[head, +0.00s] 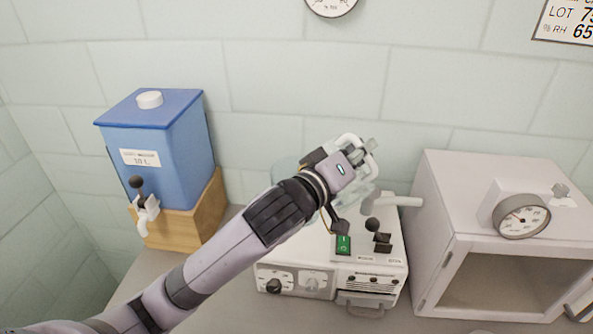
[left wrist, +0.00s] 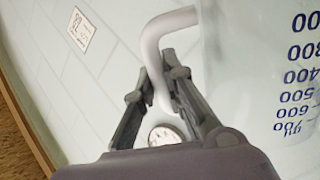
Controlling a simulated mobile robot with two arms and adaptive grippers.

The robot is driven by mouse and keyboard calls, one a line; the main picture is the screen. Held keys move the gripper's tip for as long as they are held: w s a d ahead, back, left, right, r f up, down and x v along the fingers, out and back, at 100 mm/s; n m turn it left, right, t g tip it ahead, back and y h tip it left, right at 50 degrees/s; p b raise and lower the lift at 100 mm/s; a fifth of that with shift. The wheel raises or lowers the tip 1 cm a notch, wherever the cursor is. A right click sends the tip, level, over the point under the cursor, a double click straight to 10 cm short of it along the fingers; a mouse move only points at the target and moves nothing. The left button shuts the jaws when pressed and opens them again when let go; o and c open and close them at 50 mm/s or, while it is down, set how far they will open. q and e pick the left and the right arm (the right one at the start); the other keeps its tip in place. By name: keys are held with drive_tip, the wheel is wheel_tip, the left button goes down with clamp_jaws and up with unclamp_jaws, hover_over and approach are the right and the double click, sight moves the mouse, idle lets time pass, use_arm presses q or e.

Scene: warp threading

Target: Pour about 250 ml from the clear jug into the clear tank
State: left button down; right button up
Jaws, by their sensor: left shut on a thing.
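The clear jug (left wrist: 265,75) fills the right of the left wrist view, with blue volume marks on its wall and a white bent handle. My left gripper (left wrist: 163,82) is shut on that handle. In the head view my left gripper (head: 362,160) is above the white machine, with the white handle at its fingers. A faint clear vessel (head: 286,171) shows partly behind it on the machine; I cannot tell for sure whether it is the tank or part of the jug. The water level and the jug's tilt are hard to read. My right gripper is not in view.
The white machine (head: 275,278) has a green switch (head: 343,244), knobs and a pale spout (head: 405,201). A blue container (head: 160,125) with a tap stands on a wooden block (head: 190,228) at left. A white cabinet (head: 470,180) with a gauge (head: 521,216) stands close at right.

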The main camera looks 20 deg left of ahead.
sight(370, 167)
use_arm(q)
drive_tip(key=shift+a+r, duration=0.1)
drive_tip(key=shift+r, duration=0.25)
drive_tip(key=shift+w+a+r+n+b, duration=0.2)
drive_tip(key=shift+a+n, duration=0.25)
drive_tip(key=shift+n, duration=0.15)
drive_tip(key=shift+w+a+r+n+b, duration=0.15)
drive_tip(key=shift+a+n, duration=0.25)
drive_tip(key=shift+n, duration=0.2)
idle(3.5)
drive_tip(key=shift+f, duration=0.15)
drive_tip(key=d+f+m, duration=0.1)
drive_tip(key=m, duration=0.1)
drive_tip(key=s+d+f+m, duration=0.1)
drive_tip(key=d+m, duration=0.1)
drive_tip(key=shift+s+d+f, duration=0.2)
drive_tip(key=shift+d+f, duration=0.05)
drive_tip(key=shift+f, duration=0.15)
drive_tip(key=shift+d+f+m+p, duration=0.15)
drive_tip(key=shift+d+m+p, duration=0.2)
drive_tip(key=shift+m, duration=0.25)
drive_tip(key=shift+s+d+f+m+b, duration=0.3)
drive_tip(key=shift+d+f+m, duration=0.2)
drive_tip(key=shift+f+m, duration=0.15)
drive_tip(key=shift+f, duration=0.1)
idle(0.3)
